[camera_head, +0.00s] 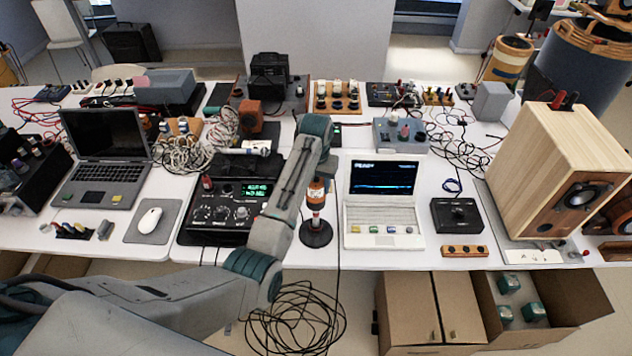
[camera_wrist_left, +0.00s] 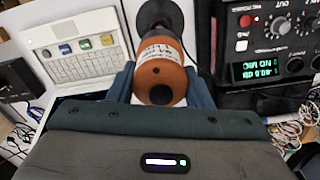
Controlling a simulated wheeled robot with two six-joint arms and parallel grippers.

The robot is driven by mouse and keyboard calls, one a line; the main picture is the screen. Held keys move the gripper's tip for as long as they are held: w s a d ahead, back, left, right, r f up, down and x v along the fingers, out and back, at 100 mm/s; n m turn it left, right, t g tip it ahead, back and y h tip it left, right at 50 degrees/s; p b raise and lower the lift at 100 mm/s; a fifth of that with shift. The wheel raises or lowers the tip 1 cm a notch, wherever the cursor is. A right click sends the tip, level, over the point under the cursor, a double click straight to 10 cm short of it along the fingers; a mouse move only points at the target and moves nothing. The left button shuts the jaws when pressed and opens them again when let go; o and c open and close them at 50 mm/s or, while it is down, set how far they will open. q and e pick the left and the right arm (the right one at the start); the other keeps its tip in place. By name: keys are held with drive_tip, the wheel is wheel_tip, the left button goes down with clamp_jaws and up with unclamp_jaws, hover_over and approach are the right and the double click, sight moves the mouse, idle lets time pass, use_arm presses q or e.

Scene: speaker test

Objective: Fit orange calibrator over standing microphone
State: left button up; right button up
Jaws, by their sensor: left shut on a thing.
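The orange calibrator (camera_head: 316,191), a short cylinder with a white printed label and a dark end, is upright directly above the round black microphone stand (camera_head: 316,234) near the table's front edge. My left gripper (camera_wrist_left: 161,88) is shut on the calibrator, with one blue finger on each side; the calibrator also shows large in the wrist view (camera_wrist_left: 160,75). The stand's dark base shows beyond it there. The microphone's tip is hidden, so I cannot tell how far the calibrator sits around it. My right gripper is not in view.
A black meter unit (camera_head: 228,210) with a green display stands left of the stand. A white laptop (camera_head: 382,212) stands close on its right. A black box (camera_head: 457,215) and a wooden speaker (camera_head: 545,150) are further right. Cables hang below the front edge.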

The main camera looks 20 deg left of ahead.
use_arm(q)
drive_tip(key=shift+f, duration=0.1)
drive_tip(key=o, duration=1.3)
drive_tip(key=shift+c, duration=0.2)
